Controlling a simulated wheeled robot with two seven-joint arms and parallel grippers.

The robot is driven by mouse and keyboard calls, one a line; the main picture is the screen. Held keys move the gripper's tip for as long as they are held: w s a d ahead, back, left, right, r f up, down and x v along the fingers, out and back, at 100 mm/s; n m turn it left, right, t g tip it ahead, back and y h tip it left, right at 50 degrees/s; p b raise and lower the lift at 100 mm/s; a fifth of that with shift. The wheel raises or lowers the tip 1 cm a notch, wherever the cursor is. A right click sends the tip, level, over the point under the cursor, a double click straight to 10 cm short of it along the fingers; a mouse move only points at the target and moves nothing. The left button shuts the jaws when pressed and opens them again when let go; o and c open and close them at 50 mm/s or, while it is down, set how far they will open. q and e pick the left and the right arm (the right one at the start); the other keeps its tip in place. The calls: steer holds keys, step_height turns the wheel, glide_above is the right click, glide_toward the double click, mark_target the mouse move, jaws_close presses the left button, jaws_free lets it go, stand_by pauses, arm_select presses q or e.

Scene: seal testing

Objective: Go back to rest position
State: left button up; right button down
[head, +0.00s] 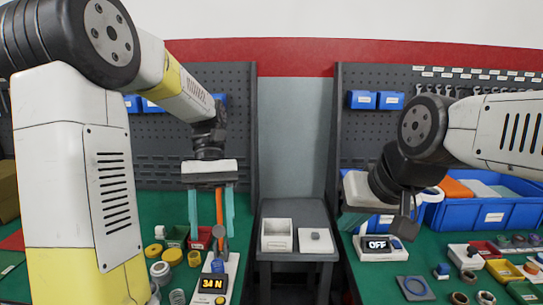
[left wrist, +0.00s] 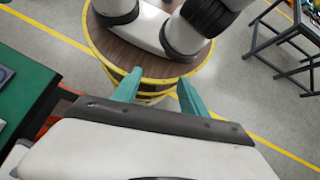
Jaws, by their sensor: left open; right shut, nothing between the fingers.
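My left gripper (head: 211,222) hangs over the left green table, its two teal fingers apart and pointing down. Nothing shows between them in the left wrist view (left wrist: 159,88), where the floor and my own base lie beyond the fingers. In the head view it is in front of an orange upright piece (head: 220,205) near a device reading "34 N" (head: 213,284). My right gripper (head: 352,222) is over the right green table, its teal fingers closed together beside a device reading "OFF" (head: 377,245). It holds nothing visible.
A grey stand (head: 293,208) between the tables carries a white open box (head: 277,235) and a small white block (head: 315,240). Blue bins (head: 487,214) stand at the right back. Small trays and rings crowd both tables. Dark pegboards (head: 290,120) rise behind.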

arm_select(q)
steer(key=s+a+m+t, duration=0.1)
steer(key=t, duration=0.4)
steer(key=s+r+m+t, duration=0.1)
steer(key=t, duration=0.4)
steer(key=a+r+m+t, duration=0.1)
steer(key=t, duration=0.3)
steer(key=shift+s+a+r+m+t+h, duration=0.2)
steer(key=shift+s+a+m+t+h, duration=0.1)
steer(key=shift+s+t, duration=0.1)
